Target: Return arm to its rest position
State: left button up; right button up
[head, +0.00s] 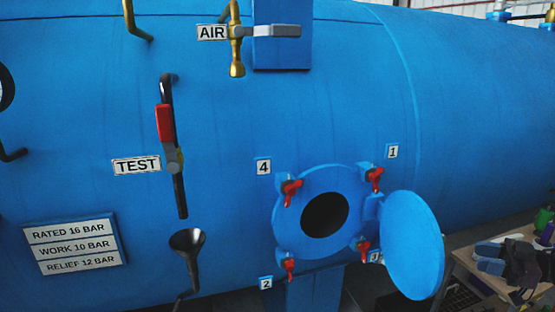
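My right gripper (522,284) seems to be the dark shape at the lower right edge, in front of a small table. It is small and dark, so whether its fingers are open or shut is unclear. It is apart from the blue autoclave (330,100) and to the right of its round door (411,245). The door stands swung open to the right, showing the dark port (325,215). My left gripper is not in view.
Red clamps (291,192) surround the port, with number plates beside them. A red-handled TEST lever (164,123), a brass AIR valve (236,40) and a black funnel (187,242) stick out on the left. A cluttered table (470,265) stands at lower right.

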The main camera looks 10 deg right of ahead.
jog(key=w+a+f+t+h, duration=0.1)
jog(key=a+f+t+h, duration=0.1)
jog(key=a+f+h, duration=0.95)
jog(key=s+a+f+m+g+h, duration=0.1)
jog(key=s+a+f+m, duration=0.9)
jog(key=s+a+f, duration=0.5)
jog(key=shift+s+a+f+m+g+h, duration=0.2)
jog(key=shift+s+a+m+g+h, duration=0.15)
jog(key=shift+s+a, duration=1.15)
